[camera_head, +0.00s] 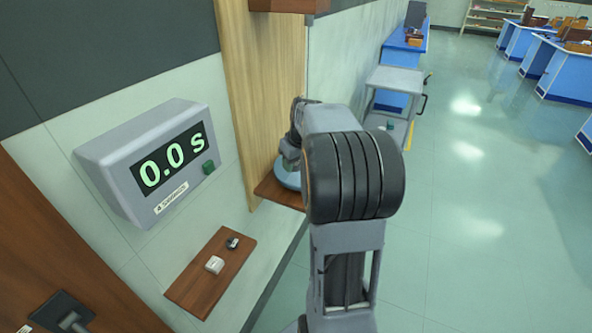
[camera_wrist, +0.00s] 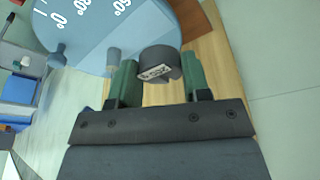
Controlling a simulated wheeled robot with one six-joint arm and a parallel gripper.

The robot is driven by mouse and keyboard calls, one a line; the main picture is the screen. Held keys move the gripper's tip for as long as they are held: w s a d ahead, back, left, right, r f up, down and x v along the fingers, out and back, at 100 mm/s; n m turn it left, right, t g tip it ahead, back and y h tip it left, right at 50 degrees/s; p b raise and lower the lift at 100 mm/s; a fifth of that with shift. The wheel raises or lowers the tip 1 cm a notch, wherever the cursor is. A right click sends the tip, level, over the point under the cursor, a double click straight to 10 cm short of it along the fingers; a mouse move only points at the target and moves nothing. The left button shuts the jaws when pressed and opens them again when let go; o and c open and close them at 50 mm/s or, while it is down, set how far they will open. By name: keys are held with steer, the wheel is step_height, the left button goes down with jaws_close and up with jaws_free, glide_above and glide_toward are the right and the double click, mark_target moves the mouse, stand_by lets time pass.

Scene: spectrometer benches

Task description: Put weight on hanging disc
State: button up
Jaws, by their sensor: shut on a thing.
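A dark round weight (camera_wrist: 160,60) with a pale label sits between the green fingers of my gripper (camera_wrist: 158,78) in the wrist view; the gripper is shut on it. The pale blue hanging disc (camera_wrist: 95,30), with white degree marks, fills the upper left of that view. Two short pegs stick out near its lower rim; one (camera_wrist: 112,58) is close to the left finger and the weight. I cannot tell whether the weight touches the disc. In the head view only a sliver of the disc (camera_head: 288,179) shows; my arm hides the rest and the weight.
A timer (camera_head: 150,160) on the wall reads 0.0 s. A small wooden shelf (camera_head: 195,290) below it bears a white block (camera_head: 214,265) and a dark small piece (camera_head: 232,242). A wooden board (camera_head: 250,90) stands behind the disc.

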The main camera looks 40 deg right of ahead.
mark_target(295, 178)
steer(key=shift+w+d+f, duration=0.35)
steer(key=shift+d+f, duration=0.05)
steer(key=shift+f, duration=0.25)
steer(key=shift+w+d+f, duration=0.35)
steer(key=shift+d+f, duration=0.05)
steer(key=shift+f, duration=0.2)
steer(key=shift+s+x, duration=0.15)
steer(key=shift+x, duration=0.65)
steer(key=shift+s+x, duration=0.15)
steer(key=shift+x, duration=0.65)
steer(key=shift+d+f, duration=0.1)
steer(key=shift+f, duration=0.05)
steer(key=shift+f, duration=0.15)
steer(key=o, duration=1)
